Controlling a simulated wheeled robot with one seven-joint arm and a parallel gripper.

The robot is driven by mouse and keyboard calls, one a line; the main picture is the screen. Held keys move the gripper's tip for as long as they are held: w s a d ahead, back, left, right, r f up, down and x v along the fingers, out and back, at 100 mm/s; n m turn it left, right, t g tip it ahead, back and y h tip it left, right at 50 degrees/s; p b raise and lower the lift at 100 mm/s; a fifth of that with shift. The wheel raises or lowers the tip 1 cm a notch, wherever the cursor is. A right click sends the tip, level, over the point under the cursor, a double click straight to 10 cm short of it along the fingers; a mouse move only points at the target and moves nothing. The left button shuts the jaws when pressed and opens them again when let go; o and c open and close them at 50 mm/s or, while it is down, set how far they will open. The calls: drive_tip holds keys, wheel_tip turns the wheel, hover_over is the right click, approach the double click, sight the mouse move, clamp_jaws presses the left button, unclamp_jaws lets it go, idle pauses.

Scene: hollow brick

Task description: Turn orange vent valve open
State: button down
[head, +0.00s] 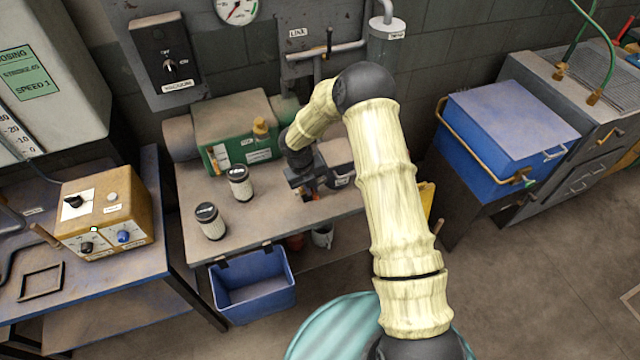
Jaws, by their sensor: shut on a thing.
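My gripper (306,190) is low over the bench top (268,212), right of the two dark-lidded jars. It points down and is shut on a small orange part (314,197), which I take to be the orange vent valve. Only a bit of orange shows at the fingertips. The fingers and wrist hide the rest, so the handle's angle cannot be told.
Two dark-lidded jars (239,183) (210,221) stand left of my gripper. A green pump (235,132) with a tan cap is behind them. A dark box (341,158) sits close on the right. A blue bin (252,289) is below the bench front.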

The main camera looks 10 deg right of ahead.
drive_tip(key=shift+w+r, duration=0.1)
drive_tip(key=shift+w, duration=0.1)
drive_tip(key=c, duration=1.6)
unclamp_jaws()
drive_tip(key=shift+o, duration=0.5)
drive_tip(key=shift+s, duration=0.1)
drive_tip(key=a+r+b, duration=0.2)
drive_tip(key=a+r, duration=0.1)
drive_tip(key=r, duration=1.4)
drive_tip(key=shift+s+a+b, duration=0.15)
drive_tip(key=shift+s+b, duration=0.15)
drive_tip(key=shift+s, duration=0.15)
